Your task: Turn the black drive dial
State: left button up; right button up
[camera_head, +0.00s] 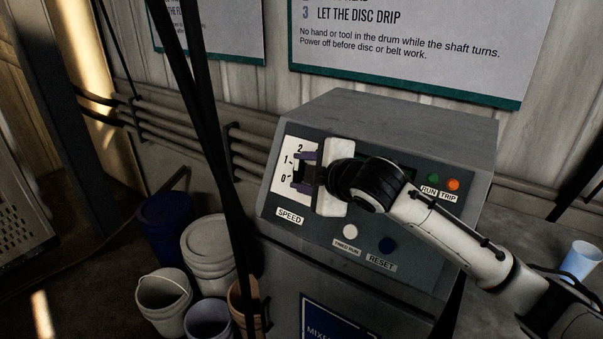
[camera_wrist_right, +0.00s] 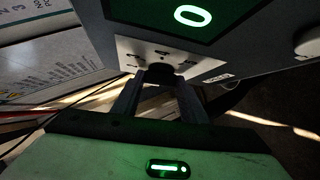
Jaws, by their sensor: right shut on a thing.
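The black drive dial (camera_wrist_right: 160,74) sits on a white scale plate on the grey control box, seen in the right wrist view between the fingertips. In the head view the dial is mostly covered by my right gripper (camera_head: 303,173), which reaches in from the right above the SPEED label (camera_head: 290,215). The two fingers of my right gripper (camera_wrist_right: 158,88) are shut on the dial from both sides. The scale plate (camera_head: 287,161) shows 0, 1 and 2. A dark display (camera_wrist_right: 188,14) reads a green 0. My left gripper is not in view.
Several buckets (camera_head: 208,240) stand on the floor at left. Dark cables hang in front. A light blue cup (camera_head: 581,258) is at right.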

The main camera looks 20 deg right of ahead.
jog(key=shift+w+d+r+n+g+y, duration=0.1)
jog(key=shift+n+g+y, duration=0.05)
jog(key=shift+n+g, duration=0.35)
jog(key=shift+w+r+n+g+y, duration=0.1)
jog(key=shift+n+g+y, duration=0.05)
jog(key=shift+n+g, duration=0.3)
jog(key=shift+g, duration=0.25)
jog(key=o, duration=1)
jog(key=shift+o, duration=0.2)
jog(key=shift+s, duration=0.1)
jog(key=v, duration=1)
jog(key=shift+b, duration=0.35)
jog(key=shift+r, duration=0.1)
